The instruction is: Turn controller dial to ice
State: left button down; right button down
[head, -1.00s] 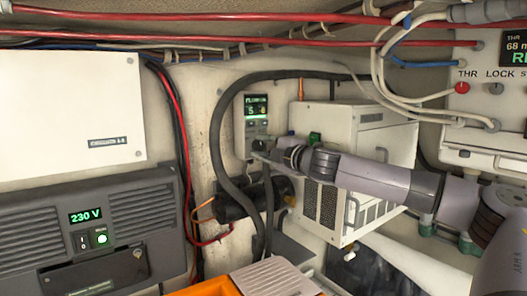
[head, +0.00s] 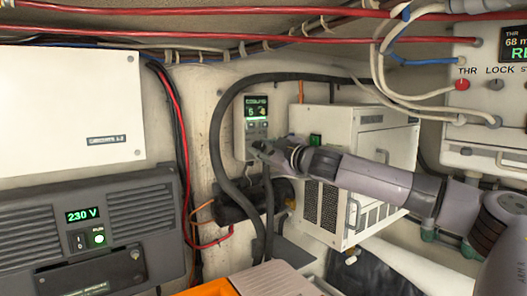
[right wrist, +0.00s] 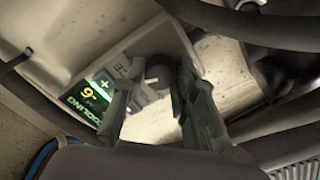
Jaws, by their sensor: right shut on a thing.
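The controller (head: 239,131) is a slim pale box on the back wall, with a lit green display (head: 257,107) and buttons below it. In the right wrist view the controller (right wrist: 155,38) is seen tilted, and its display (right wrist: 91,103) appears to read COOLING. The dark round dial (right wrist: 158,68) is between the two fingers of my right gripper (right wrist: 157,82), which is shut on it. In the head view this gripper (head: 263,150) is at the controller's lower end and hides the dial. The dial's markings are not legible. My left gripper is out of view.
A white vented box (head: 372,146) stands right of the controller, behind my right arm. A thick black hose (head: 217,140) loops around the controller. A dark 230 V unit (head: 85,232) is at left. An orange-edged case (head: 212,288) lies below.

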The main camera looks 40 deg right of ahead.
jog(key=shift+f, duration=0.1)
dwell(0.4)
jog(key=c, duration=1.3)
grip_release()
